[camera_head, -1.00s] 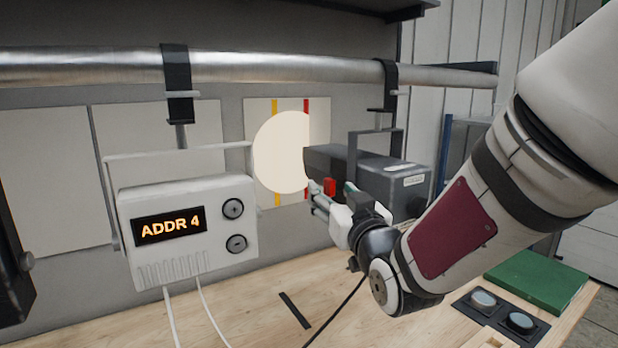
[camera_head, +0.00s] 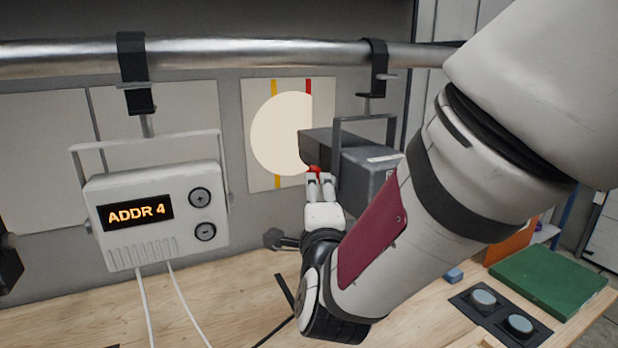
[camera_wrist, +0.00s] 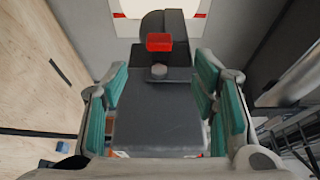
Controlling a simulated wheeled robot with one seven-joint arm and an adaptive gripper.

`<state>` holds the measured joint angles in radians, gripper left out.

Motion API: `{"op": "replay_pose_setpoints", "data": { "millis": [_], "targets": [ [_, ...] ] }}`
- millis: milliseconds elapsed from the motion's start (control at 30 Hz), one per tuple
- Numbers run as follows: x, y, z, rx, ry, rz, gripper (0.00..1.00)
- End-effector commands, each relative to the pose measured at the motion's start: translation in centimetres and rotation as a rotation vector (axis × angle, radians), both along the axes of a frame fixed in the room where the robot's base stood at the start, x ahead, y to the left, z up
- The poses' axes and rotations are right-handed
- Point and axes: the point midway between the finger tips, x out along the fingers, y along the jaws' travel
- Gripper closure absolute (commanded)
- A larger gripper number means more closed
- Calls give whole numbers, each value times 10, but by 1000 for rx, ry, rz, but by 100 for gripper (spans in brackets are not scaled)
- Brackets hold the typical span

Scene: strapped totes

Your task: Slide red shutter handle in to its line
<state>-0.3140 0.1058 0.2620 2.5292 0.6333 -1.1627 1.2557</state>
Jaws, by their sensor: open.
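The red shutter handle (camera_wrist: 159,42) is a small block on the dark grey lamp housing (camera_wrist: 158,120). In the wrist view it sits beyond my open fingers, centred between them and apart from them. In the head view the handle (camera_head: 315,169) is partly hidden at the tips of my gripper (camera_head: 320,180). The dark housing (camera_head: 338,155) hangs from the pipe by a bracket. A bright round light patch (camera_head: 280,135) lies on a white panel with a yellow line (camera_head: 276,182) and a red line (camera_head: 308,86). The patch's right edge is cut straight near the red line.
A white box reading ADDR 4 (camera_head: 155,212) hangs to the left, its cables reaching the wooden bench (camera_head: 230,310). A metal pipe (camera_head: 250,55) runs above. A green block (camera_head: 555,280) and two round buttons (camera_head: 500,312) are at right.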

Motion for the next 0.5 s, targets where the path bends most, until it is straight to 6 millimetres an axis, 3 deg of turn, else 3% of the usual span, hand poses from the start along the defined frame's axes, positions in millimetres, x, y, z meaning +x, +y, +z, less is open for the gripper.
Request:
{"op": "replay_pose_setpoints", "data": {
  "millis": [100, 500],
  "targets": [
    [11, 0, -3, 0, -4, 0, 47],
    [21, 1, -3, 1, -2, 5, 47]
  ]
}}
